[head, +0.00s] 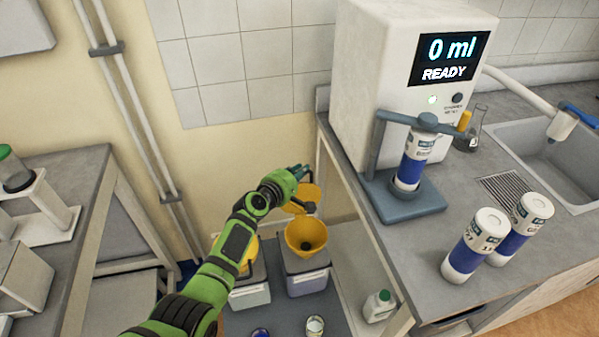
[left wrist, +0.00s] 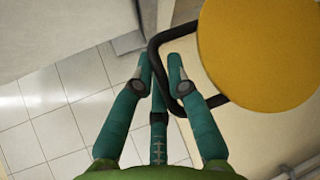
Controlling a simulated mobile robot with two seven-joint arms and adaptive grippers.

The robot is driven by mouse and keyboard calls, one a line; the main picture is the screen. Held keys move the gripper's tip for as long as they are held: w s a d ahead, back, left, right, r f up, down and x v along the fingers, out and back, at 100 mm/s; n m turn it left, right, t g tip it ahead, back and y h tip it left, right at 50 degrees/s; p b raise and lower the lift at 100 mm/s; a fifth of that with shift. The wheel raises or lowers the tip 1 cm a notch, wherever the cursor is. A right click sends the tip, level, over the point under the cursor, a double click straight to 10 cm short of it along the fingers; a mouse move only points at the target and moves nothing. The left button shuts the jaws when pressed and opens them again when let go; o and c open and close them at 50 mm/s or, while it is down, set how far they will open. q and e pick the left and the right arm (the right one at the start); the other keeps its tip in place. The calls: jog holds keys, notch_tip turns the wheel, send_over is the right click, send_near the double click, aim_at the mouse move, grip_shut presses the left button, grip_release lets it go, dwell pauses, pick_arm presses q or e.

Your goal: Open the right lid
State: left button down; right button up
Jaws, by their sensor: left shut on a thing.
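The right lid (head: 307,193) is a yellow disc, tilted up behind the right yellow funnel (head: 305,230), whose inside and dark hole show. The funnel sits on a light box-shaped container (head: 308,280). My left gripper (head: 300,172) is at the raised lid, above the funnel. In the left wrist view the yellow lid (left wrist: 262,52) fills the upper right. Its black loop handle (left wrist: 155,58) passes between the fingertips of my left gripper (left wrist: 160,75), which is shut on it. My right gripper is not in view.
A second container (head: 250,293) with a yellow funnel is at the left, partly hidden by my arm. A bench at the right holds a dispenser (head: 376,80) and bottles (head: 476,243). A white bottle (head: 378,306) stands beside the right container. A grey table (head: 60,165) is at the left.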

pick_arm(q)
jog(key=c, duration=1.2)
grip_release()
jog(key=v, duration=1.2)
